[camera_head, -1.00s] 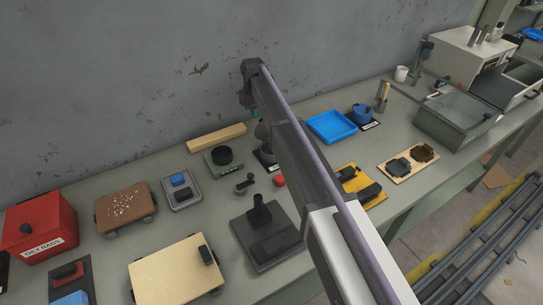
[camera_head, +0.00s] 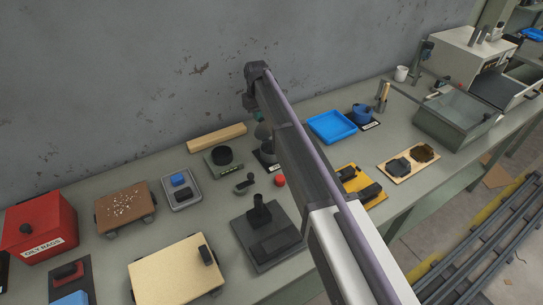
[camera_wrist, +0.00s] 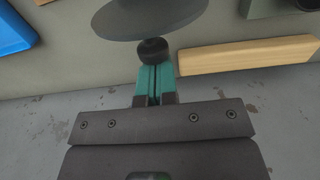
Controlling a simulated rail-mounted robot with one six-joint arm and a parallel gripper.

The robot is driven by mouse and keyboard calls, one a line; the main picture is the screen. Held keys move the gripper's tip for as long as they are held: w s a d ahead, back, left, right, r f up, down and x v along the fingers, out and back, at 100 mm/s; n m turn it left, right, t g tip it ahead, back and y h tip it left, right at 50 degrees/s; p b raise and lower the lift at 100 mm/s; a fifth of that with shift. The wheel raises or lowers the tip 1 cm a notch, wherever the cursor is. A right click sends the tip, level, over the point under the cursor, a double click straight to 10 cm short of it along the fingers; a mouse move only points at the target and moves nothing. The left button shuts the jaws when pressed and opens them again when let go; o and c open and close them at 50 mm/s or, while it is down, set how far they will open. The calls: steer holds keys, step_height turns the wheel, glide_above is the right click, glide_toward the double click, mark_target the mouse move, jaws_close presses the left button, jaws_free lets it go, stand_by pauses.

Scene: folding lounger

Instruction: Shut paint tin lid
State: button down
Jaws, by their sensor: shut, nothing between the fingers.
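The paint tin's lid appears to be the grey disc (camera_wrist: 150,14) with a round black knob (camera_wrist: 152,50) at the top of the wrist view. In the head view the lid (camera_head: 263,131) stands raised and tilted at the back of the bench, above a dark base (camera_head: 266,157). My arm hides part of the tin. My gripper (camera_wrist: 153,68) is shut and empty, its teal fingertips right at the knob; I cannot tell whether they touch. In the head view the gripper (camera_head: 258,117) shows only as a bit of teal beside the arm, on the wall side of the lid.
A wooden bar (camera_head: 216,137) lies along the wall to the left, and a black round dish on a plate (camera_head: 222,156) stands near it. A blue tray (camera_head: 332,126) is to the right. A red ball (camera_head: 280,181) is in front. The wall (camera_head: 150,70) is close behind.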

steer(key=shift+s+d, duration=0.8)
steer(key=shift+s, duration=0.55)
steer(key=shift+s+d, duration=0.85)
steer(key=shift+s, duration=0.55)
steer(key=shift+s+d, duration=0.8)
steer(key=shift+s, duration=0.55)
steer(key=shift+f, duration=0.15)
steer(key=shift+f+b, duration=1.25)
steer(key=shift+b, duration=0.2)
step_height(320, 180, up, 9)
steer(key=p, duration=0.9)
steer(key=s+d+m, duration=0.3)
steer(key=s+d, duration=0.6)
steer(key=s, duration=0.4)
steer(key=s+d+m, duration=0.3)
steer(key=s+d, duration=0.6)
steer(key=s, duration=0.5)
steer(key=shift+s, duration=0.25)
